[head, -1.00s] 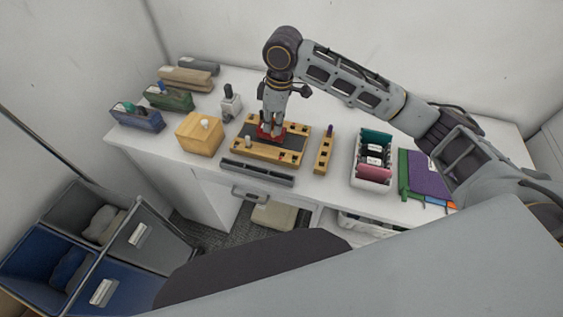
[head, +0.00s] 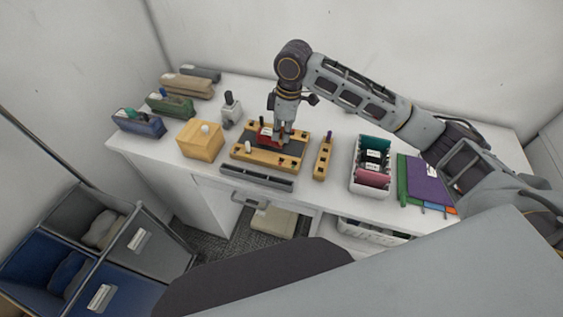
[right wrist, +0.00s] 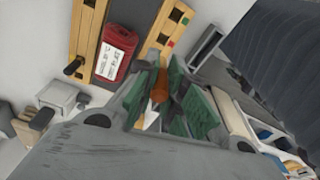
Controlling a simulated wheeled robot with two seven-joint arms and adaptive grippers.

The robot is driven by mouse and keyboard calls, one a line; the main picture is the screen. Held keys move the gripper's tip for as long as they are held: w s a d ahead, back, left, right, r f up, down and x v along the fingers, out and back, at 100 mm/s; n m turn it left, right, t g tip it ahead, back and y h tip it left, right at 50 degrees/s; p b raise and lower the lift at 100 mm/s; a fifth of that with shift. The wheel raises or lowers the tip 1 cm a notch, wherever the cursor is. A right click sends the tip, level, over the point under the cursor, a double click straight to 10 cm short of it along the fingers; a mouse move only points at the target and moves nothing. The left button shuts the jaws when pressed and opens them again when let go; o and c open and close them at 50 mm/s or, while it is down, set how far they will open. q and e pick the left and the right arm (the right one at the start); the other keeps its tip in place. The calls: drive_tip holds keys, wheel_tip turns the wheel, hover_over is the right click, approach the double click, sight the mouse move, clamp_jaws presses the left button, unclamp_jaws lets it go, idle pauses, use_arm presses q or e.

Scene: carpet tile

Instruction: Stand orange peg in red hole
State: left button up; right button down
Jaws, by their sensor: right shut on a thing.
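My right gripper (head: 283,139) is low over the wooden board (head: 240,154), close to its right half. In the right wrist view its green-padded fingers (right wrist: 166,98) are shut on an orange peg (right wrist: 160,84). The peg points toward the board's yellow rail (right wrist: 158,40). The rail has dark holes with small colour marks beside them, and a red mark (right wrist: 171,45) is near the peg's end. The peg is apart from the rail in the picture; its height above it is unclear. In the head view the gripper hides the peg. My left gripper is not in view.
A red labelled bundle (right wrist: 117,52) lies on the board's dark middle. A pale peg (head: 247,147) and a dark peg (right wrist: 73,67) stand on the board. A narrow wooden rack (head: 322,163) is to the right, a yellow box (head: 199,141) to the left, a grey tray (head: 256,175) in front.

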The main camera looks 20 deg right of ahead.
sight(282, 144)
drive_tip(key=shift+f, duration=2.5)
drive_tip(key=shift+f+p, duration=0.4)
drive_tip(key=shift+f, duration=2.05)
drive_tip(key=shift+f, duration=0.1)
drive_tip(key=c, duration=1.8)
unclamp_jaws()
drive_tip(key=shift+o, duration=0.2)
wheel_tip(282, 144, up, 12)
drive_tip(key=d+b, duration=0.1)
drive_tip(key=shift+s+d, duration=0.15)
drive_tip(key=shift+s, duration=0.1)
